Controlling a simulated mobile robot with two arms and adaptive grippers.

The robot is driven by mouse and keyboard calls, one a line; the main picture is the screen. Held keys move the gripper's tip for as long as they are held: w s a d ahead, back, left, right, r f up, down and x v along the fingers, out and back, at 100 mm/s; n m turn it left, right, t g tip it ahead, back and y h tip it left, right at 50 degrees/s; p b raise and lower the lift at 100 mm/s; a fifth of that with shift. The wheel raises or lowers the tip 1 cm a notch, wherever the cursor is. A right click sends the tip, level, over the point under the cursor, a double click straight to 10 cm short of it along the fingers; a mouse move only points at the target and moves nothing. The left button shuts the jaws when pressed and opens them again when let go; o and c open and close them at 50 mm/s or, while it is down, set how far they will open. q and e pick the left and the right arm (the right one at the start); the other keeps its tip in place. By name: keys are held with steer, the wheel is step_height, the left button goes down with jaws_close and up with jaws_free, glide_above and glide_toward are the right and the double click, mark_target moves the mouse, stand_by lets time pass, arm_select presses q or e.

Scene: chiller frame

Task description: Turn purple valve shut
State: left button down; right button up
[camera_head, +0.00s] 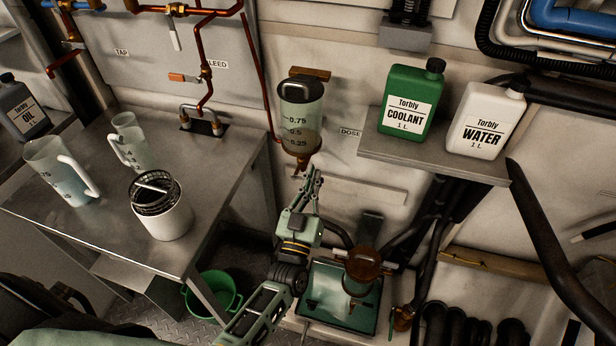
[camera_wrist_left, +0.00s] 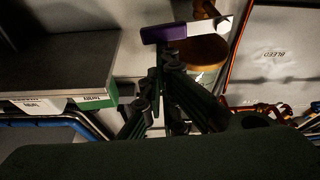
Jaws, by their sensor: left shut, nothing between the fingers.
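The purple valve handle (camera_wrist_left: 164,32) shows in the left wrist view as a short bar with a pale piece at its right end, under the amber base of the dosing vessel (camera_wrist_left: 203,50). In the head view the clear graduated dosing vessel (camera_head: 302,118) hangs on the wall by the DOSE label, and I cannot make out the purple handle below it. My left gripper (camera_head: 313,174) is shut and empty, its fingertips just below the vessel's outlet. In the wrist view the fingertips (camera_wrist_left: 170,58) appear close to the handle; I cannot tell whether they touch. My right gripper is not in view.
A shelf (camera_head: 430,161) right of the vessel holds a green coolant jug (camera_head: 411,101) and a white water jug (camera_head: 486,120). A metal table (camera_head: 100,235) with jugs and a white canister (camera_head: 163,215) stands left. A copper pipe (camera_head: 261,80) runs beside the vessel.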

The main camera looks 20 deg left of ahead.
arm_select(q)
steer(key=f+m+h, duration=0.1)
steer(key=m, duration=0.1)
steer(key=d+m, duration=0.1)
steer(key=m, duration=0.1)
steer(key=shift+f+h+b, duration=0.35)
steer(key=shift+f+h, duration=0.05)
